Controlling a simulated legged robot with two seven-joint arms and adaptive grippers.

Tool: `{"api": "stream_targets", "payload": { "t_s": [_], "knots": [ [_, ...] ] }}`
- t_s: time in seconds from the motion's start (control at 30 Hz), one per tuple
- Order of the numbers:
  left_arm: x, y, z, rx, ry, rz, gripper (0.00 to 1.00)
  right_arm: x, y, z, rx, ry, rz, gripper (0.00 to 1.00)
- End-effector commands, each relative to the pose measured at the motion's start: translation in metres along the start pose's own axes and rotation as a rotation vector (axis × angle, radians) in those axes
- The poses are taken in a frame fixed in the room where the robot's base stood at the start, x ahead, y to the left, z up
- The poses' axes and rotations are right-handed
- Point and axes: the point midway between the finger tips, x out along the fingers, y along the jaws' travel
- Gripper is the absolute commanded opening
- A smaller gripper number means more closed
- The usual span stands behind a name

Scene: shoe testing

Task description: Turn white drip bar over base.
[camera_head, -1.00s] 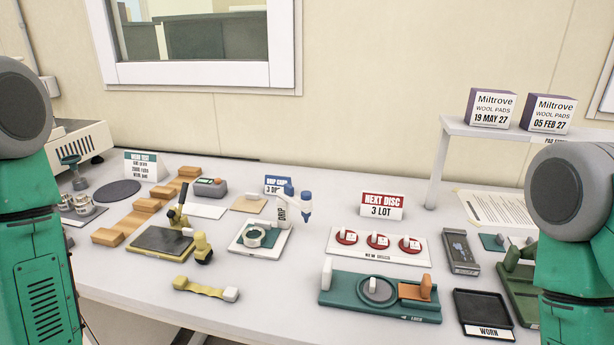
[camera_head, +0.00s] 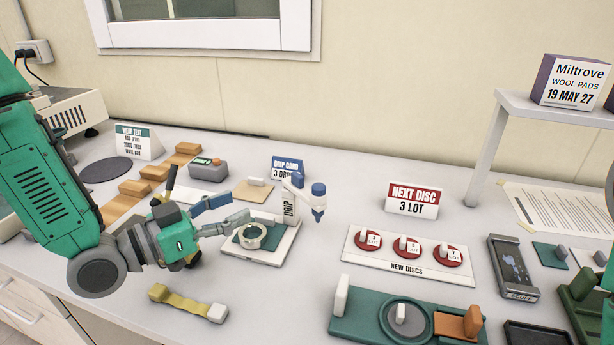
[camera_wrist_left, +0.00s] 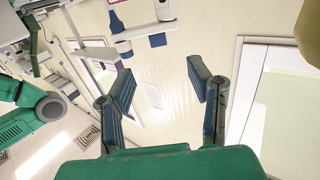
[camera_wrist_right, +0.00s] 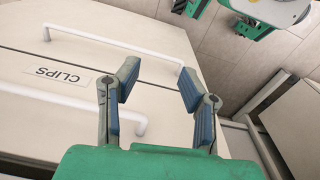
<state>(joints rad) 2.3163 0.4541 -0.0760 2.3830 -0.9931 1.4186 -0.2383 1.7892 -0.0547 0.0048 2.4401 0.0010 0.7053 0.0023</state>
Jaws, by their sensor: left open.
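The drip station has a white base (camera_head: 237,244) with a teal pad and a pale ring (camera_head: 251,236) on it. The white drip bar (camera_head: 292,192), marked DRIP, stands at the base's right side and carries a blue-capped dropper (camera_head: 319,203) at its right end, off to the right of the base. My left gripper (camera_head: 228,210) is open and empty, just left of the bar, with fingers pointing right toward it. In the left wrist view the open jaws (camera_wrist_left: 166,85) have the bar and dropper beyond them. My right gripper (camera_wrist_right: 160,85) is open and empty, facing a drawer front.
A drip card sign (camera_head: 286,168) stands behind the bar. The white tray of new discs (camera_head: 365,258) lies to the right, and a teal fixture (camera_head: 352,325) is in front of it. A yellow bar (camera_head: 186,300) lies at the front left. The drawer (camera_wrist_right: 100,55) has white handles.

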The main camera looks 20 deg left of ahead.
Motion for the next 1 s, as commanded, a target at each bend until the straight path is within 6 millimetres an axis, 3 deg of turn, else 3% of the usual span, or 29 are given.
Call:
{"api": "stream_targets", "payload": {
  "t_s": [0.27,0.7,1.0],
  "knots": [
    [0.023,0.002,-0.005,0.011,0.02,0.009,0.47,0.001,0.0,0.001,0.0,-0.002,0.0,0.36],
    [0.112,0.0,-0.006,0.007,0.02,0.007,0.47,-0.004,0.0,0.0,0.0,-0.001,0.0,0.36],
    [0.138,0.0,-0.005,0.005,0.018,0.006,0.47,-0.004,0.0,0.0,0.0,-0.001,0.0,0.36]
  ]
}}
